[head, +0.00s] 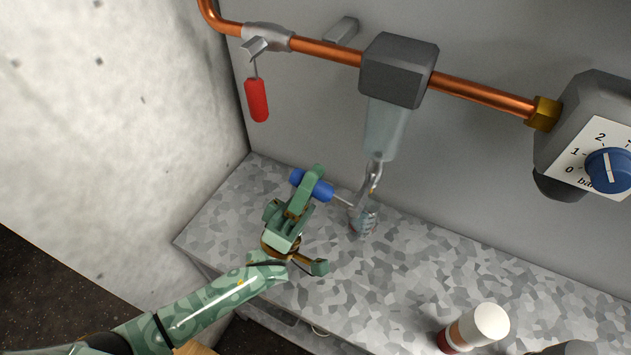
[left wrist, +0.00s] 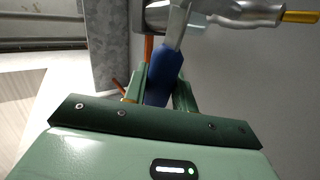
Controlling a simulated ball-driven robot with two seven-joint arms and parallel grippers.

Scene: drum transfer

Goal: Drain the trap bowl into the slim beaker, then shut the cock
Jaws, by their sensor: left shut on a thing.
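The clear trap bowl (head: 384,133) hangs under a grey block on the copper pipe. The metal cock (head: 374,175) is at its lower end, and its lever has a blue handle (head: 312,186). A small clear vessel, seemingly the slim beaker (head: 363,222), is below the cock on the speckled bench; its liquid level cannot be told. My left gripper (head: 305,184) is shut on the blue handle. In the left wrist view the blue handle (left wrist: 164,72) is between the fingers, with the metal cock (left wrist: 215,12) beyond. My right gripper is not in view.
A red handle (head: 257,100) hangs from a valve at the upper left of the pipe. A grey regulator with a blue knob (head: 609,170) is at right. A white-capped bottle (head: 484,324) stands near the bench front. The bench (head: 400,270) between is clear.

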